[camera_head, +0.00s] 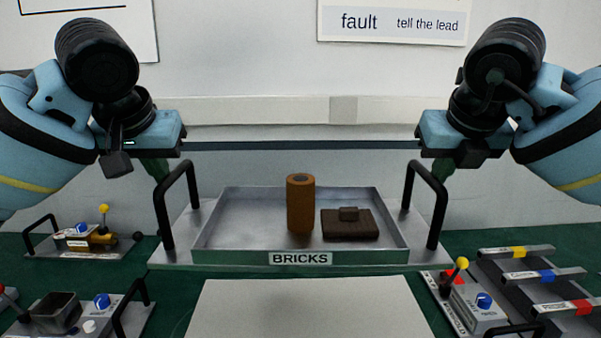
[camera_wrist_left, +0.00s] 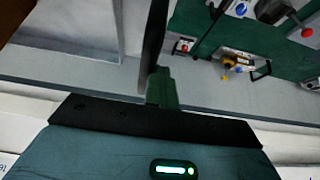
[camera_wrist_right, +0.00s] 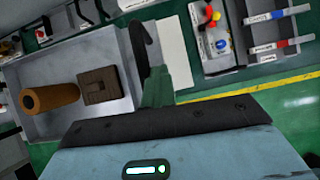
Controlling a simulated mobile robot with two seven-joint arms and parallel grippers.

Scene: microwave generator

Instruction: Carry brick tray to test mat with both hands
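The grey brick tray (camera_head: 225,240), labelled BRICKS, is behind the pale mat (camera_head: 305,310). It holds an upright brown cylinder (camera_head: 300,205) and a dark brown block (camera_head: 349,225) with a small piece on top. A black handle stands at its left end (camera_head: 163,215) and another at its right end (camera_head: 437,215). My left gripper (camera_head: 155,168) is at the top of the left handle. My right gripper (camera_head: 443,168) is at the top of the right handle. The wrist views show a green finger beside each handle, but not whether the fingers are closed on it.
A small console with a yellow knob (camera_head: 95,240) is left of the tray, and another module (camera_head: 85,312) lies front left. A joystick box (camera_head: 470,300) and a rack of coloured levers (camera_head: 530,275) are front right. The pale mat is bare.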

